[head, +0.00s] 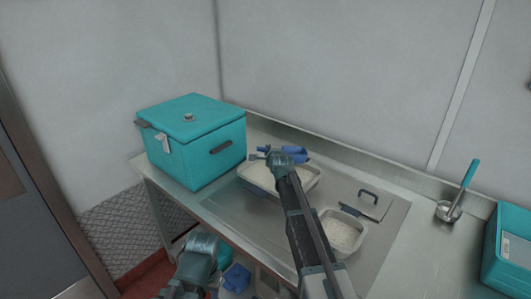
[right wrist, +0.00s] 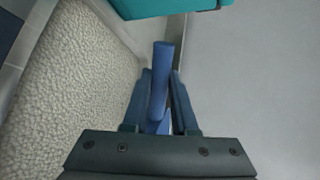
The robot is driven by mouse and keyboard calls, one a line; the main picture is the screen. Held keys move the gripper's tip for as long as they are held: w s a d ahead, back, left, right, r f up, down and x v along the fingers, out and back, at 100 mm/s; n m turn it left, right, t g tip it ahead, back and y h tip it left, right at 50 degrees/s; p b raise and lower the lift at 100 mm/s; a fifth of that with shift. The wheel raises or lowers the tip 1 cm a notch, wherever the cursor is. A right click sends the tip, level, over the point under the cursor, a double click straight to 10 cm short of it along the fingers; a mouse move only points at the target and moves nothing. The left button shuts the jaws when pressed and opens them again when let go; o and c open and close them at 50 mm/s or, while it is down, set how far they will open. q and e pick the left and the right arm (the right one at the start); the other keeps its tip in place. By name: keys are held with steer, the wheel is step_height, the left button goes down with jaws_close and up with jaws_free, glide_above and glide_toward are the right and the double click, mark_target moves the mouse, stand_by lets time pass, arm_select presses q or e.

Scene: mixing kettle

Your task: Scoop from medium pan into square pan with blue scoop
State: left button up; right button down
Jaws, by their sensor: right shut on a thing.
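The blue scoop (head: 295,153) is at the far side of the larger pan (head: 296,191), which holds pale grains. My right gripper (head: 279,155) is over that pan's far edge. In the right wrist view the fingers (right wrist: 160,82) are shut on the scoop's blue handle (right wrist: 161,75); the scoop's bowl is mostly hidden there. Grains fill the left of that view. A smaller, squarish pan (head: 361,246), also with pale grains, stands nearer, right of my right arm. I cannot tell which pan is the medium one. My left gripper (head: 200,246) is low at the left front; its fingers are unclear.
A teal lidded box (head: 190,140) stands left of the larger pan. A flat metal lid (head: 366,205) with a dark handle lies behind the smaller pan. A teal-handled ladle (head: 457,195) and another teal box (head: 508,250) are at the right. A wall backs the counter.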

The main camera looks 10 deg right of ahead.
steer(key=shift+m, duration=0.3)
steer(key=f+b, duration=0.8)
steer(key=shift+d, duration=0.25)
